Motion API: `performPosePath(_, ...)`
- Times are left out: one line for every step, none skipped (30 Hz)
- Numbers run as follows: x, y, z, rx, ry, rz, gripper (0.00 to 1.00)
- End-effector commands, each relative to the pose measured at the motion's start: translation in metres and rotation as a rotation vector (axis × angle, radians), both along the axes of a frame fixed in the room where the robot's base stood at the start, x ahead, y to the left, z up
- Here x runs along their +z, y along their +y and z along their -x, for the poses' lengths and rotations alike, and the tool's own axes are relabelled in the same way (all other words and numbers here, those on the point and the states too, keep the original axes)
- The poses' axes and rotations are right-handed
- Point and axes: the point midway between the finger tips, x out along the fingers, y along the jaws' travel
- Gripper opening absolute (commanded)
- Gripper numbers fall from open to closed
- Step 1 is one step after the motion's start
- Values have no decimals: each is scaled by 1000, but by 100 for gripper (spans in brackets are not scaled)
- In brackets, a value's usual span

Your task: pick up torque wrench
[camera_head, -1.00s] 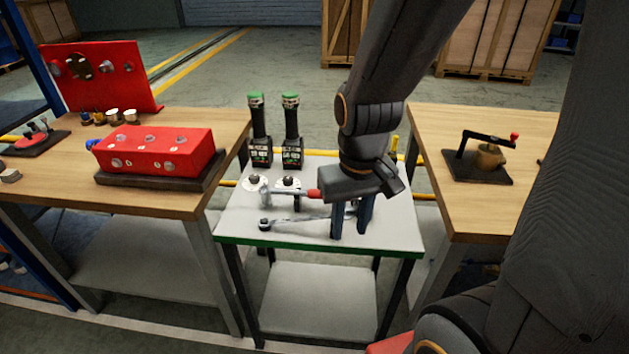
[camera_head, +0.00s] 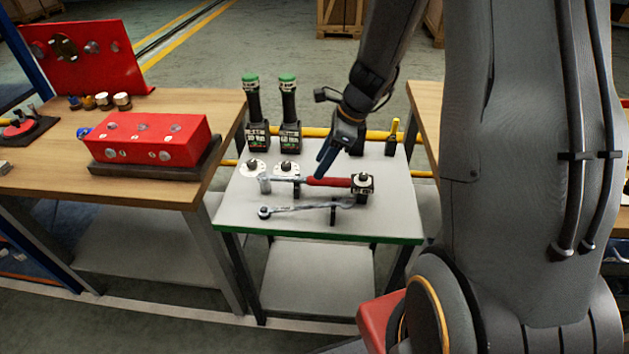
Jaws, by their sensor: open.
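The torque wrench (camera_head: 328,182) has a red grip and a silver shaft. It lies across the white-topped table, its head to the left and the grip's end at a small dark block to the right. My gripper (camera_head: 338,163) is open and empty, just behind and above the red grip. One finger shows clearly; the other is partly hidden. I cannot tell whether a finger touches the wrench.
A silver ratchet-like wrench (camera_head: 300,209) lies in front on the same table. Two green-topped black tools (camera_head: 289,115) stand upright behind, near two white discs (camera_head: 287,168). A red block (camera_head: 155,139) sits on the left wooden bench. The table's front right is clear.

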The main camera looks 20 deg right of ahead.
Motion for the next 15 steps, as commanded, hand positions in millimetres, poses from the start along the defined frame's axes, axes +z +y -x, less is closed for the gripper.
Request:
performPosePath(-6, 3, 0, 3, 3, 0, 43)
performPosePath(-8, 4, 0, 4, 3, 0, 43)
performPosePath(-11, 5, 0, 4, 2, 0, 43)
performPosePath(-13, 6, 0, 4, 2, 0, 43)
performPosePath(-16, 7, 0, 5, 2, 0, 43)
performPosePath(-20, 8, 0, 6, 2, 1, 43)
performPosePath(-23, 9, 0, 6, 4, 1, 43)
performPosePath(-27, 11, 0, 7, 4, 0, 43)
performPosePath(-32, 13, 0, 7, 4, 0, 43)
performPosePath(-35, 14, -1, 7, 3, 1, 43)
performPosePath(-39, 15, -1, 8, 4, 1, 43)
performPosePath(-44, 17, -2, 7, 3, 1, 43)
performPosePath(-47, 18, -3, 9, 2, 1, 43)
performPosePath(-50, 19, -4, 7, 2, 1, 43)
performPosePath(-54, 20, -4, 9, 1, 2, 43)
